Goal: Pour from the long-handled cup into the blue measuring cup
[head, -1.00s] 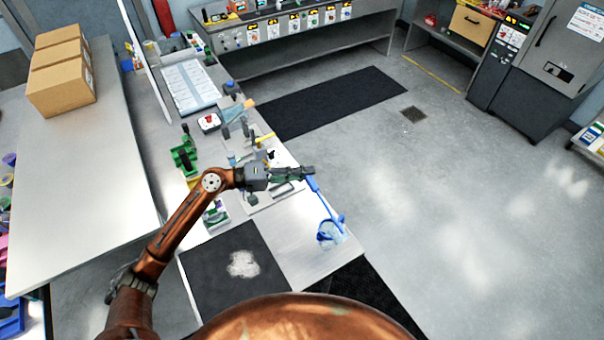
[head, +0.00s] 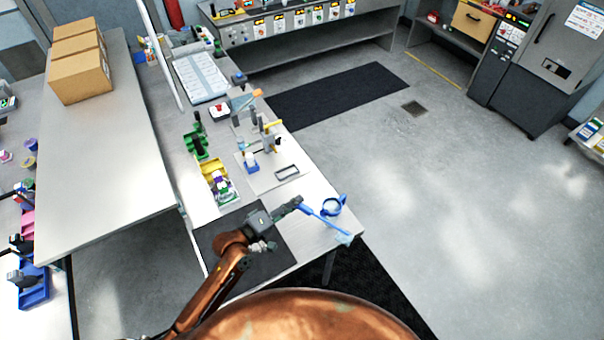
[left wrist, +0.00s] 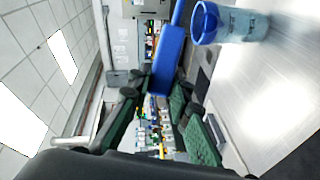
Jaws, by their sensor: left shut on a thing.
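My left gripper (head: 291,207) is shut on the blue handle of the long-handled cup (head: 322,220), near the handle's end. The cup's pale blue bowl (head: 344,239) is at the far end of the handle, near the table's front right corner. Its contents cannot be made out. The blue measuring cup (head: 332,206) stands just behind the handle in the head view. In the left wrist view the blue handle (left wrist: 167,62) rises from between the fingers, and the measuring cup (left wrist: 240,25), blue-rimmed with a clear body, is to its right. The right gripper is not in view.
The table's right edge is close to both cups, with open floor beyond.

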